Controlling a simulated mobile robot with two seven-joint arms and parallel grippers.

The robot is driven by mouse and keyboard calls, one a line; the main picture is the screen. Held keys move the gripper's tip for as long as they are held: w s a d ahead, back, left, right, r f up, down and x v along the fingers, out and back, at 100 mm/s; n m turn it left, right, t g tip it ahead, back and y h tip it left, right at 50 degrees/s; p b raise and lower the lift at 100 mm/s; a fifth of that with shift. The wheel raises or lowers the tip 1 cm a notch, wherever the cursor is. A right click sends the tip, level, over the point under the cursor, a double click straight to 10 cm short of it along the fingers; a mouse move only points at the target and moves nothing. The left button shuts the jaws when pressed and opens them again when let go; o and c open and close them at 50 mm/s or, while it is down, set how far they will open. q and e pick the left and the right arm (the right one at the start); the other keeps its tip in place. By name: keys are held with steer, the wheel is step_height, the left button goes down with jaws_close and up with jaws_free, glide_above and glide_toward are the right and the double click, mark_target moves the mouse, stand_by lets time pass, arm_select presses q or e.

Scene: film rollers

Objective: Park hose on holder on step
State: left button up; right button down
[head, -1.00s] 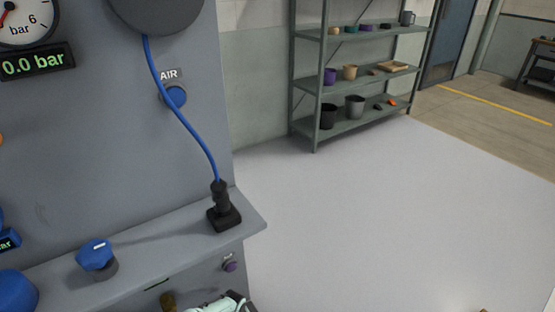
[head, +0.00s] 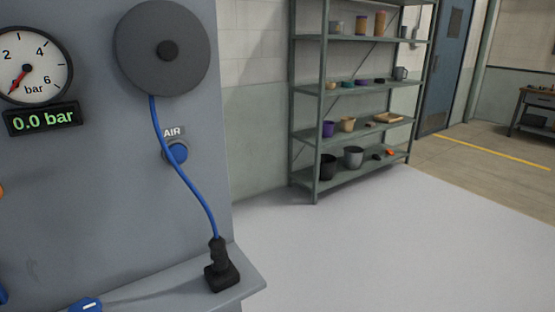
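The blue hose (head: 181,176) runs down from a dark grey round reel (head: 162,48) on the panel. Its black end piece (head: 218,252) stands upright in the black holder (head: 222,277) on the grey step (head: 165,294), near the step's right end. The hose passes in front of the blue AIR button (head: 175,153). Neither of my grippers is in the head view now.
A pressure gauge (head: 34,66) and a green display (head: 43,118) reading 0.0 bar are at the left. A blue knob (head: 86,305) shows at the bottom edge. A metal shelf (head: 352,176) with pots and cups stands behind. The floor (head: 380,255) at right is clear.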

stand_by(0.8)
arm_select(q)
jaws_close()
steer(key=shift+r+p, duration=1.95)
steer(key=shift+r, duration=1.1)
steer(key=s+a+n, duration=0.1)
steer(key=s, duration=0.1)
steer(key=s+a+f+n, duration=0.1)
steer(key=s+n, duration=0.1)
steer(key=s+a+f+n, duration=0.1)
steer(key=s, duration=0.1)
steer(key=shift+s+n, duration=0.2)
steer(key=shift+n, duration=0.1)
steer(key=s+a+n, duration=0.4)
steer(key=s+n, duration=0.4)
steer(key=s, duration=0.1)
steer(key=s+a+r+m, duration=0.1)
steer(key=s+a+r, duration=0.15)
steer(key=a, duration=0.65)
steer(key=s+a+r+m, duration=0.1)
steer(key=s+a, duration=0.2)
steer(key=a, duration=0.7)
steer(key=s+a+r+m, duration=0.1)
steer(key=s+a+m, duration=0.15)
steer(key=a, duration=0.65)
steer(key=shift+n, duration=0.45)
steer(key=shift+d+f, duration=0.1)
steer(key=shift+f, duration=3.35)
